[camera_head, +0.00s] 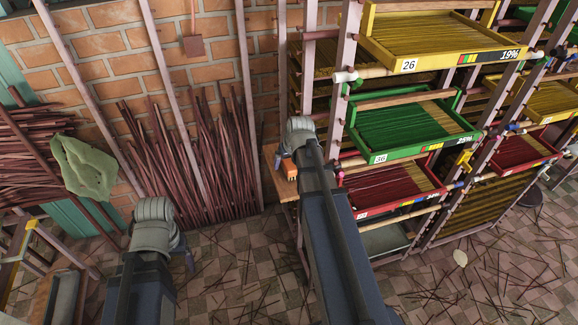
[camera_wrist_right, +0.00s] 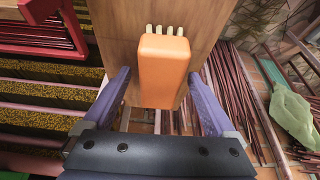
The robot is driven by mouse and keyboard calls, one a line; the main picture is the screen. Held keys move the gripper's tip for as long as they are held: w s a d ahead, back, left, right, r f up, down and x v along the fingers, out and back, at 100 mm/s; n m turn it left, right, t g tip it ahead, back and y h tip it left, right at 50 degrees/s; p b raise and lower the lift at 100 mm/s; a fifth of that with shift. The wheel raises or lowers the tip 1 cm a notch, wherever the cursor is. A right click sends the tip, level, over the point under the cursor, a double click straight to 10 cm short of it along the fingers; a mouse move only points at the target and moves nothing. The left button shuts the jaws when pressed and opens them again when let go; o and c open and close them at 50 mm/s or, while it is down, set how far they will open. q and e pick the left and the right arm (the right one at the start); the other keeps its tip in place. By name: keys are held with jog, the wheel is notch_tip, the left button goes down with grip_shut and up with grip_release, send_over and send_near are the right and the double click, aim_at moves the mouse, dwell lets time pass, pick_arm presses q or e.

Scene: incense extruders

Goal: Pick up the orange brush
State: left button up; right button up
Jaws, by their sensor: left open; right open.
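The orange brush (camera_head: 289,168) sits on a small wooden surface (camera_head: 270,160) beside the rack in the head view. In the right wrist view the brush (camera_wrist_right: 163,70) is an orange block with several pale bristle tufts at its far end, lying on a wooden board (camera_wrist_right: 205,20). My right gripper (camera_wrist_right: 158,80) is open, with one purple finger on each side of the brush's near end and gaps to both. In the head view my right wrist partly hides this gripper (camera_head: 283,155). My left gripper (camera_head: 182,252) is low at the left, mostly hidden behind its wrist, away from the brush.
A rack of yellow, green and red incense trays (camera_head: 415,135) stands close on the right. Bundles of dark red sticks (camera_head: 205,150) lean on the brick wall. A green cloth (camera_head: 85,167) hangs at the left. Loose sticks litter the checkered floor (camera_head: 240,265).

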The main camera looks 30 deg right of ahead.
aim_at(289, 160)
jog(key=shift+f, duration=0.25)
jog(key=shift+c, duration=0.2)
grip_shut()
dwell(0.6)
jog(key=shift+r, duration=0.1)
notch_tip(289, 160, up, 10)
jog(key=p, duration=1)
jog(key=shift+r, duration=0.25)
jog(key=c, duration=0.7)
grip_release()
jog(key=c, duration=0.5)
